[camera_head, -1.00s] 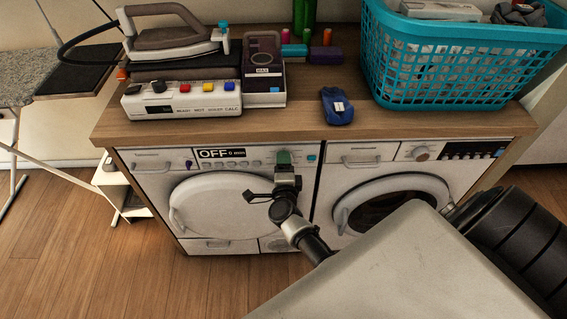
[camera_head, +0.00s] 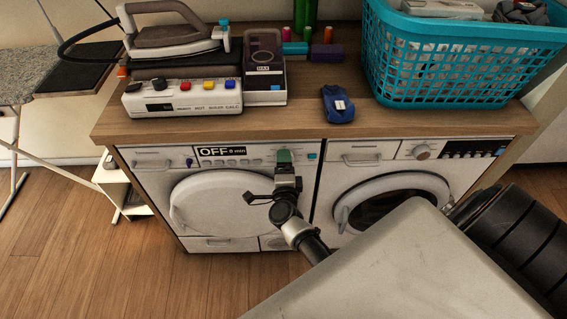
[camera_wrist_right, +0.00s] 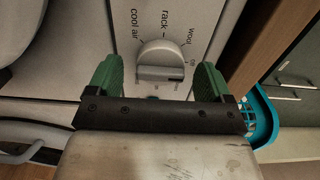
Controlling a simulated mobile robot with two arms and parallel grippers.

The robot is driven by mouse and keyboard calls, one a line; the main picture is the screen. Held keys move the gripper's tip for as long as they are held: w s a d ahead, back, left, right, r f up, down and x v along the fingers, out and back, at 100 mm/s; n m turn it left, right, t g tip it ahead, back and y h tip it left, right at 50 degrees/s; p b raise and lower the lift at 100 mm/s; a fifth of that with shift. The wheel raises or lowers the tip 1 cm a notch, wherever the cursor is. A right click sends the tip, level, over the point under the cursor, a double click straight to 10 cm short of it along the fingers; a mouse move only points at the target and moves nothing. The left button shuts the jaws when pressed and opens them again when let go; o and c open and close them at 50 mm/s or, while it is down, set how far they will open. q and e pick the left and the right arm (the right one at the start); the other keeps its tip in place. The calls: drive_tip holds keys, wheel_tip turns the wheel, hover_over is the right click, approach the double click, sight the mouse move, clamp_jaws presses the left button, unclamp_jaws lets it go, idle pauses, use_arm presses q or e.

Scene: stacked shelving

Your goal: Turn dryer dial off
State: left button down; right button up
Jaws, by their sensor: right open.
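The dryer (camera_head: 215,205) is the left white machine under the wooden counter, with a round closed door. Its display (camera_head: 221,151) reads OFF in the head view. In the right wrist view its dial (camera_wrist_right: 161,60) is a round light knob with a raised grip bar, and labels such as "cool air", "rack" and "wool" are printed around it. My right gripper (camera_head: 284,157) is at the right part of the dryer's panel and hides the dial there. In the wrist view its green fingers (camera_wrist_right: 160,82) are open, one on each side of the dial, with visible gaps. My left gripper is not in view.
A second machine (camera_head: 385,203) stands to the right. On the counter (camera_head: 270,116) are an iron (camera_head: 175,40) on its station, a dark device (camera_head: 264,68), a blue pouch (camera_head: 338,104) and a teal laundry basket (camera_head: 448,73). An ironing board (camera_head: 40,82) stands at the left.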

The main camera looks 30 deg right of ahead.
drive_tip(key=v, duration=1)
drive_tip(key=shift+b, duration=0.3)
drive_tip(key=shift+w, duration=0.1)
drive_tip(key=s+a+f+n+g+y, duration=0.25)
drive_tip(key=s+f+n, duration=0.2)
drive_tip(key=f, duration=0.35)
drive_tip(key=s+a+f+n+g+y, duration=0.1)
drive_tip(key=s+a+f+n+y, duration=0.25)
drive_tip(key=f+n, duration=0.35)
drive_tip(key=s+a+f+n+g+y, duration=0.1)
drive_tip(key=s+a+f+n+y, duration=0.25)
drive_tip(key=f, duration=0.55)
drive_tip(key=s+d+f+n+g, duration=0.2)
drive_tip(key=s+f+n+g, duration=0.1)
drive_tip(key=s, duration=0.5)
drive_tip(key=s+d+f+n+g, duration=0.2)
drive_tip(key=s+f+n+g, duration=0.1)
drive_tip(key=s, duration=0.5)
drive_tip(key=s+d+f+n+g, duration=0.2)
drive_tip(key=s+f+n+g, duration=0.2)
drive_tip(key=s, duration=0.4)
wheel_tip(320, 180, down, 3)
drive_tip(key=shift+s+d+r+n, duration=0.15)
drive_tip(key=shift+d+n, duration=0.15)
drive_tip(key=shift+n, duration=0.5)
